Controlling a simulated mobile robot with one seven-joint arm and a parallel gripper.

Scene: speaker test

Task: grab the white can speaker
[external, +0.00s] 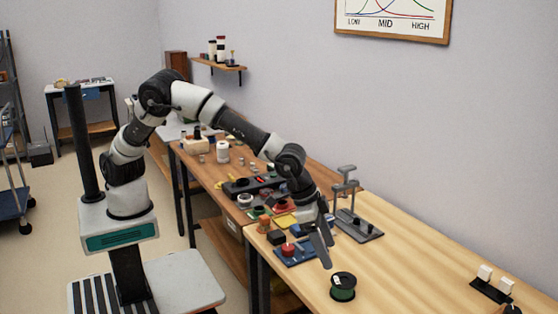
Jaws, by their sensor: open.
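A white cylinder (222,151), which looks like the white can speaker, stands upright on the far part of the wooden bench, left of my forearm. Its details are too small to read. My gripper (328,252) hangs at the end of my arm with its fingers pointing down, near the front part of the bench. It is open, and I see nothing between its fingers. The white cylinder is well apart from it, farther back and to the left.
A green and black spool-like item (342,288) stands just beyond my fingertips. A blue tray (297,254) with small parts and a grey metal stand (358,226) flank my gripper. A black holder (490,291) with white blocks sits right.

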